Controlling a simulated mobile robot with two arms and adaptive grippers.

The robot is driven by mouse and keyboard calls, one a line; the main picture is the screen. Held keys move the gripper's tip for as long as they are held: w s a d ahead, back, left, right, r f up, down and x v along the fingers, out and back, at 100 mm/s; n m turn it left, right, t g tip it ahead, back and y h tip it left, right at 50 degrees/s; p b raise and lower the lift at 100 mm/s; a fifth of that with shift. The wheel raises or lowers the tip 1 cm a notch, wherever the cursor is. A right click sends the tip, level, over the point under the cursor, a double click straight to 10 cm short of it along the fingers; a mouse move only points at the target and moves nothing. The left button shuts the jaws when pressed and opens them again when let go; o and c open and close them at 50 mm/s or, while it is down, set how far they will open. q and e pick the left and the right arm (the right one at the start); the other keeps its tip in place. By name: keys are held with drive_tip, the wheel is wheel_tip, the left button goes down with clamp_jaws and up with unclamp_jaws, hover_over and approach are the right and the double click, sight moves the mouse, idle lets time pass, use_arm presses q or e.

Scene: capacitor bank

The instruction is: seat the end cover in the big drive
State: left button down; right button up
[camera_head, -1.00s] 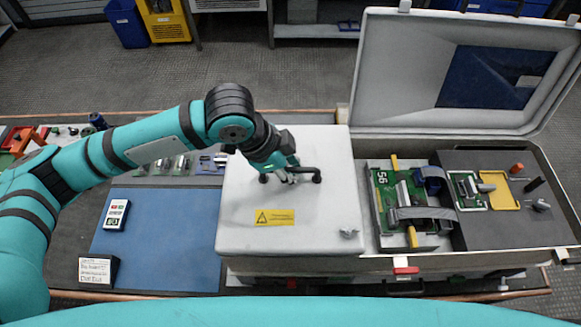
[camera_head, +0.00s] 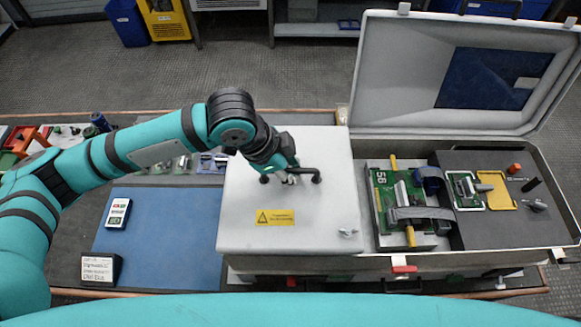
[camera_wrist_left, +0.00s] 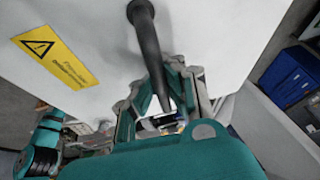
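A white square cover (camera_head: 250,195) with a yellow warning label (camera_head: 275,217) and a dark bar handle (camera_head: 315,175) lies flat in the middle of the bench; it looks like the end cover. My left gripper (camera_head: 290,175) is on the handle from above. In the left wrist view the fingers (camera_wrist_left: 163,108) are closed around the dark handle (camera_wrist_left: 146,40), with the white face and label (camera_wrist_left: 55,58) beyond. The big drive appears to be the body under the cover; its inside is hidden. Whether the cover touches it I cannot tell. My right gripper is not in view.
At the right an open case (camera_head: 455,262) holds a green circuit board (camera_head: 380,200) and small parts; its raised lid (camera_head: 410,75) stands behind. A blue mat (camera_head: 165,225) with a handheld meter (camera_head: 118,212) lies at the left. A small metal fastener (camera_head: 347,233) sits on the cover.

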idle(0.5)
use_arm(q)
drive_tip(key=shift+f, duration=0.75)
drive_tip(key=c, duration=2)
unclamp_jaws()
drive_tip(key=shift+c, duration=0.2)
drive_tip(key=o, duration=0.6)
drive_tip(key=shift+o, duration=0.2)
drive_tip(key=v, duration=1.2)
